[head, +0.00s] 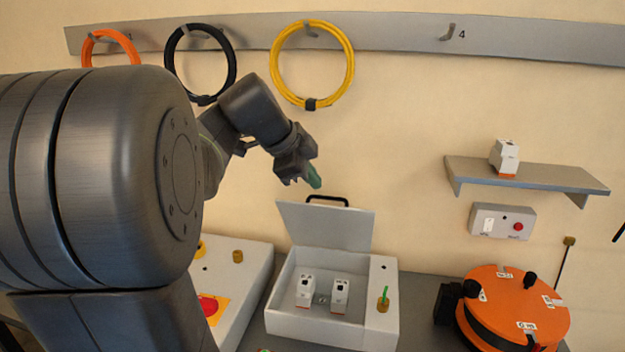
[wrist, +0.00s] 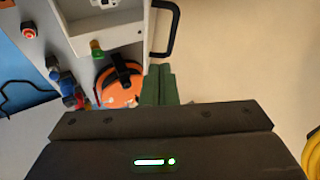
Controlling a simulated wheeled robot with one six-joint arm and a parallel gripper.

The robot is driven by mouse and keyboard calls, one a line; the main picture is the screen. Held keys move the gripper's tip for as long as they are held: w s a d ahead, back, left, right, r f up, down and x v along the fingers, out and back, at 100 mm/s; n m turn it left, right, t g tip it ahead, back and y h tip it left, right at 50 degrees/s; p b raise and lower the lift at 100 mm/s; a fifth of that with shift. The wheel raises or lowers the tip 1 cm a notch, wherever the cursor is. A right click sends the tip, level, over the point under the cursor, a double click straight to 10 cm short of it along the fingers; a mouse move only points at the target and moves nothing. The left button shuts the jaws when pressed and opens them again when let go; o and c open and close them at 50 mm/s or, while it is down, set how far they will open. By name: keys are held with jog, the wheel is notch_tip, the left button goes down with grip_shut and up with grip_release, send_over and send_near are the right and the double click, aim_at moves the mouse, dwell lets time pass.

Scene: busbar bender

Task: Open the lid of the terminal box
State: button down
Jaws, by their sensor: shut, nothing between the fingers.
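The terminal box (head: 380,333) is a light grey case on the bench in the head view. Its lid (head: 330,226) stands raised at the back, tilted up toward the wall, so the inside is open to view. A black handle (head: 327,200) sits on the lid's upper edge; the wrist view also shows the handle (wrist: 168,30). Two white modules (head: 305,291) (head: 340,295) stand inside the box. My gripper (head: 315,180), with green fingers, is shut and empty just above the handle, apart from it. The closed fingers also show in the wrist view (wrist: 159,80).
An orange reel (head: 515,305) stands right of the box. A panel with a red button (head: 210,307) is at left. A shelf (head: 525,175) holds a white module, with a small control box (head: 502,221) below. Orange, black and yellow (head: 350,65) cable coils hang on the wall rail.

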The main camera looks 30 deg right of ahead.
aim_at(328, 212)
jog(key=p+x, duration=0.1)
jog(key=x, duration=0.7)
jog(key=shift+r, duration=0.1)
jog(key=shift+w+d+r+p, duration=0.1)
jog(key=shift+r+p, duration=0.2)
jog(key=shift+p, duration=0.05)
jog(key=w+d+r+g+p, duration=0.1)
jog(key=w+d+r+p, duration=0.1)
jog(key=w+d, duration=0.3)
jog(key=shift+w+y, duration=0.3)
jog(key=shift+w, duration=0.15)
jog(key=shift+a, duration=0.1)
jog(key=b+v, duration=0.1)
jog(key=v, duration=1.2)
jog(key=shift+r, duration=0.35)
jog(key=shift+f, duration=0.15)
